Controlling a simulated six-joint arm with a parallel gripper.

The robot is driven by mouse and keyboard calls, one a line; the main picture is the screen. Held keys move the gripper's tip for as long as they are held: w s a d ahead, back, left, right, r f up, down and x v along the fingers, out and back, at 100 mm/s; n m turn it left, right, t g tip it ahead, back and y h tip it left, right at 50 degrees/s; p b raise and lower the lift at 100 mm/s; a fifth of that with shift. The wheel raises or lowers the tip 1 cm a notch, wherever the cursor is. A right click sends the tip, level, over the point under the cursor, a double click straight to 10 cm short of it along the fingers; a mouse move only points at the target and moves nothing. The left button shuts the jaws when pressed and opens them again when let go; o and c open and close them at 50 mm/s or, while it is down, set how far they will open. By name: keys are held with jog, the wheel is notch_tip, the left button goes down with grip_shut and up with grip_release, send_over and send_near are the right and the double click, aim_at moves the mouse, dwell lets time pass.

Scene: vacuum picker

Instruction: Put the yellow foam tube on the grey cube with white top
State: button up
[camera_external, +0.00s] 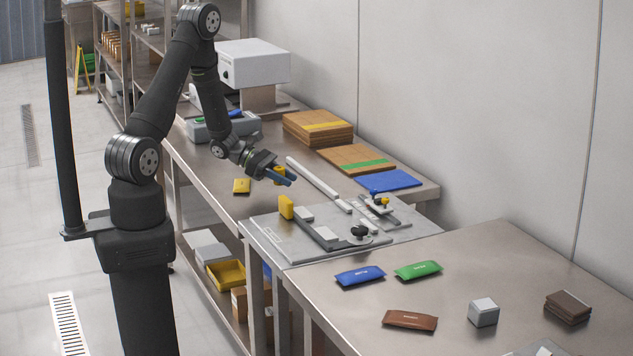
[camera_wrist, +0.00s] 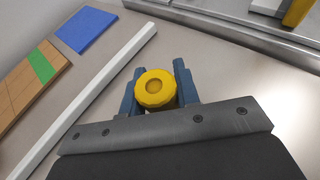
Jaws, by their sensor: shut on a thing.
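The yellow foam tube (camera_wrist: 154,90) is between the two blue fingers of my gripper (camera_wrist: 156,82) in the wrist view, its round end with a darker central hollow facing the camera. In the external view my gripper (camera_external: 284,177) is shut on the tube (camera_external: 279,170), which is partly hidden by the fingers, above the back table. The grey cube with white top (camera_external: 483,313) stands on the front table at the lower right, well apart from my gripper. The cube is not in the wrist view.
A grey fixture plate (camera_external: 275,240) with a yellow block (camera_external: 286,207) and clamps lies between gripper and cube. Blue (camera_external: 360,276), green (camera_external: 418,270) and brown (camera_external: 410,320) packets lie left of the cube. Brown stacked pieces (camera_external: 568,307) lie to its right. A white bar (camera_external: 311,177) lies near my gripper.

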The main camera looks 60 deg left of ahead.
jog(key=s+d+r, duration=0.4)
jog(key=d+r, duration=0.3)
jog(key=d, duration=0.4)
jog(key=shift+r, duration=0.25)
